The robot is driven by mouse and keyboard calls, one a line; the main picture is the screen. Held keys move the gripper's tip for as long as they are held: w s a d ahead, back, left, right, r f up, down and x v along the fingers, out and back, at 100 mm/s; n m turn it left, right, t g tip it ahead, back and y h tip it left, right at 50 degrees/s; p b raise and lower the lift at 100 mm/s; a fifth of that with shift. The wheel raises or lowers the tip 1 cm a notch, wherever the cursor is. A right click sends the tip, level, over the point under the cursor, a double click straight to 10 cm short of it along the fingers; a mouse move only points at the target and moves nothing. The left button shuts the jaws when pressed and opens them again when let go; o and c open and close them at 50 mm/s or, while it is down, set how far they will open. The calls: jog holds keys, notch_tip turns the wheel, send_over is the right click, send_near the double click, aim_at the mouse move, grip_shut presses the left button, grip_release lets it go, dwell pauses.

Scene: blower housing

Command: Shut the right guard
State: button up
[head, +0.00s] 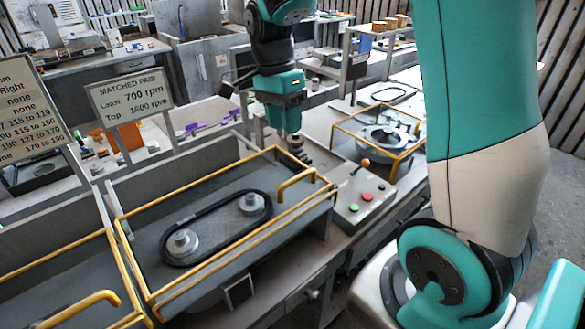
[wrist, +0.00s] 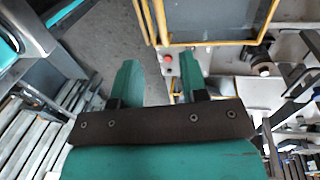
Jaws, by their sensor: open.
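A yellow-framed guard with a yellow handle (head: 297,182) surrounds the belt bay in the middle of the head view. I take it to be the right guard (head: 225,250); whether it is fully down is hard to tell. Inside are a black belt (head: 207,245) and two grey pulleys. Part of a yellow frame also shows at the top of the wrist view (wrist: 231,42). My gripper (head: 291,131) points down behind the guard's far right corner. In the wrist view my gripper (wrist: 161,78) has its two green fingers apart, with nothing between them.
Another yellow frame with a handle (head: 75,310) is cut off at lower left. A control box (head: 362,199) with red and green buttons and an orange-knobbed lever stands right of the guard. A smaller yellow-framed unit (head: 384,134) lies beyond. Signs (head: 130,97) stand behind.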

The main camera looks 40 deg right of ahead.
jog(key=f, duration=0.4)
jog(key=s+f+p, duration=0.1)
jog(key=f, duration=0.3)
jog(key=s+f+p, duration=0.1)
jog(key=f, duration=0.2)
jog(key=shift+s+f, duration=0.25)
jog(key=shift+f, duration=0.15)
jog(key=shift+c, duration=0.4)
grip_shut()
